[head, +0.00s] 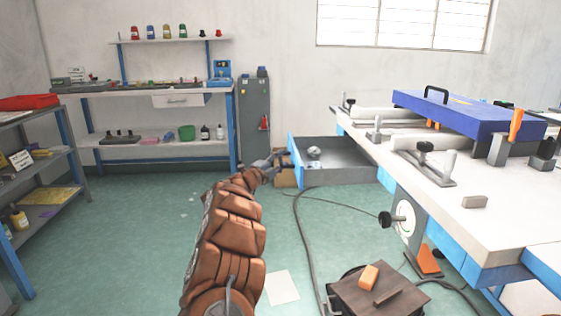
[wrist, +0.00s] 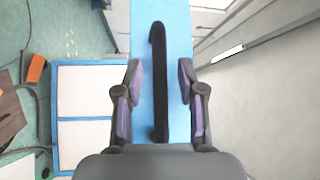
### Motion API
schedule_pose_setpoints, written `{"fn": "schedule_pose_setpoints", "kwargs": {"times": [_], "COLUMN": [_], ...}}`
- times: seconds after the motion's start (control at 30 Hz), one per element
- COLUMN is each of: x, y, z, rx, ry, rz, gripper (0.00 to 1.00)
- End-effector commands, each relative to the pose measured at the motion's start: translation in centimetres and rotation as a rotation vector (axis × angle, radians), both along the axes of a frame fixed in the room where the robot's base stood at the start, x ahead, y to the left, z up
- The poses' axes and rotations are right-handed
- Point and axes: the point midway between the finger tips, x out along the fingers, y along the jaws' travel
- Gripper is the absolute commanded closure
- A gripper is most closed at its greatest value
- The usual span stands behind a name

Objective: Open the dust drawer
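The dust drawer (head: 345,174) stands pulled out from under the workbench, with its grey inside showing in the head view. A small whitish lump (head: 314,153) lies in it. In the wrist view its blue front (wrist: 175,25) carries a long black handle (wrist: 158,80). My gripper (wrist: 160,65) is open around this handle, one finger on each side. Gaps show between both fingers and the handle. In the head view my gripper (head: 272,163) is just left of the drawer's blue front; the handle is hidden there.
The workbench (head: 500,210) on the right carries clamps and a blue slab (head: 465,112). A grey cabinet (head: 254,120) stands behind the drawer. A dark stool (head: 378,298) and hoses (head: 300,235) are on the floor. The green floor at left centre is mostly clear.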

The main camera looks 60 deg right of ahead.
Motion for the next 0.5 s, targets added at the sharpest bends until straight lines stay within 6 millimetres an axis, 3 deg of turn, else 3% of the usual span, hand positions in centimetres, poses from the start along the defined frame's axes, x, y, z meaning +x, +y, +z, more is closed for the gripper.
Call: {"fn": "schedule_pose_setpoints", "kwargs": {"times": [0.27, 0.5], "x": [0.0, 0.6], "y": [0.3, 2.5], "z": [0.0, -0.3], "rx": [0.000, 0.003], "ry": [0.000, -0.001], "rz": [0.000, 0.004], "gripper": [0.61, 0.61]}}
